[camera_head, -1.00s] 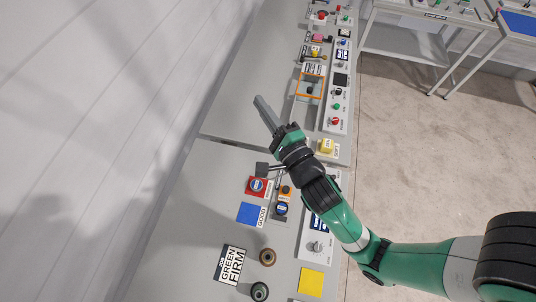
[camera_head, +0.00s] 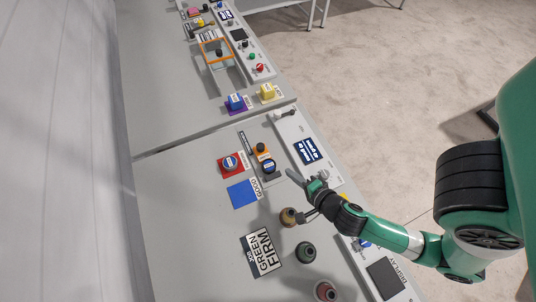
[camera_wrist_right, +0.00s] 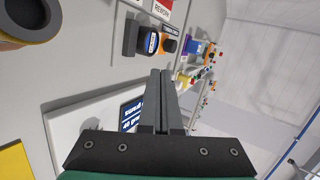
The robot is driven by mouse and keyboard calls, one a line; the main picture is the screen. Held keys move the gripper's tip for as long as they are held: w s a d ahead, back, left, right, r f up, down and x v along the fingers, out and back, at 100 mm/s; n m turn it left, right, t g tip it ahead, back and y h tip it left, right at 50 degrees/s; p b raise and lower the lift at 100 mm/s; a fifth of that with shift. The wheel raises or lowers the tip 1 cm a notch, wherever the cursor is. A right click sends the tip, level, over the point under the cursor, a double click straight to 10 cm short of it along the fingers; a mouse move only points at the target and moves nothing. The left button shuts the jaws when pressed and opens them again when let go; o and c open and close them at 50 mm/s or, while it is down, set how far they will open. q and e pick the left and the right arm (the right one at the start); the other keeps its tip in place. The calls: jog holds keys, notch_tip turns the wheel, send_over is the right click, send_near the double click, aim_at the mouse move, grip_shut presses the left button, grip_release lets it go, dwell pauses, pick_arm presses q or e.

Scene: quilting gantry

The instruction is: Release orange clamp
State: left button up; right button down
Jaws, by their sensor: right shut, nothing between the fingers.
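The orange clamp (camera_head: 261,150) has an orange base with a black knob and sits on the grey bench, beside a dark round piece with a blue label (camera_head: 268,166). In the right wrist view its orange part (camera_wrist_right: 168,45) shows beyond my fingertips, apart from them. My right gripper (camera_head: 292,175) is just right of and below the clamp in the head view, its fingers pointing up-left. The fingers are shut together and empty, as the right wrist view also shows (camera_wrist_right: 160,76). My left gripper is in no view.
A red square pad (camera_head: 222,172) and a blue square (camera_head: 242,194) lie left of the clamp. Several round pots, one of them brown (camera_head: 288,217), stand near my right gripper. Blue (camera_head: 235,102) and yellow (camera_head: 267,91) blocks stand farther up the bench.

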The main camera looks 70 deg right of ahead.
jog(key=shift+d, duration=0.1)
send_near(263, 144)
jog(key=f, duration=0.1)
jog(key=a+f, duration=0.1)
jog(key=f, duration=0.1)
jog(key=shift+a+f, duration=0.2)
jog(key=shift+f, duration=0.1)
jog(key=w+d, duration=0.1)
jog(key=w+d+p, duration=0.1)
jog(key=w, duration=0.1)
jog(key=shift+w+d+f, duration=0.1)
jog(key=shift+f, duration=0.1)
jog(key=shift+w+d, duration=0.25)
jog(key=shift+w, duration=0.1)
jog(key=w+d, duration=0.1)
jog(key=d, duration=0.1)
jog(key=w+d, duration=0.1)
jog(key=w, duration=0.1)
jog(key=shift+w+d+b, duration=0.2)
jog(key=shift+d+b, duration=0.15)
jog(key=shift+d, duration=0.05)
jog(key=shift+s+a+f, duration=0.1)
